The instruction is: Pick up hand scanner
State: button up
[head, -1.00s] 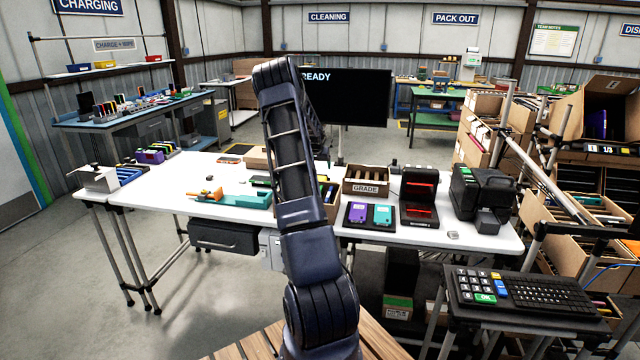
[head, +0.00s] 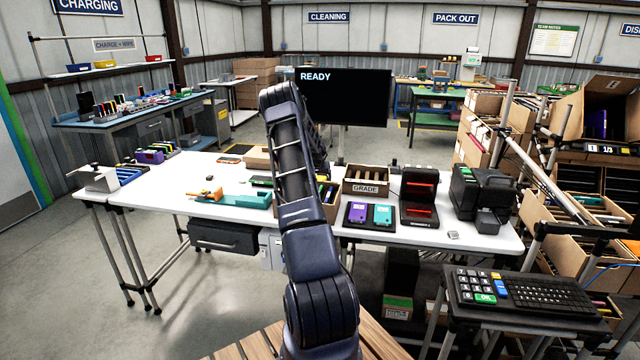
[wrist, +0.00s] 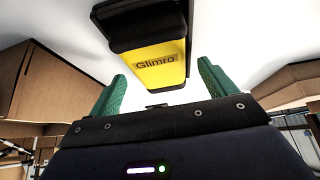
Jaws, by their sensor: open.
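In the wrist view a yellow and black device (wrist: 158,64) marked "Glimro", which looks like the hand scanner, is ahead of my gripper (wrist: 162,88) against a white surface. Its yellow end reaches between the two green fingers. The fingers stand apart on either side, with visible gaps, and I see no contact. In the head view my own arm hides my gripper and most of what is behind it, so I cannot make out the device there.
The white table (head: 150,205) holds a teal holder (head: 245,199), an open GRADE carton (head: 366,181), a black tray (head: 370,222) with purple and teal devices, and a black printer-like machine (head: 482,195). Cardboard walls (wrist: 50,75) flank my gripper. The table's left front is mostly clear.

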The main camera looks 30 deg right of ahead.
jog(key=shift+f, duration=0.2)
dwell(0.4)
jog(key=c, duration=1)
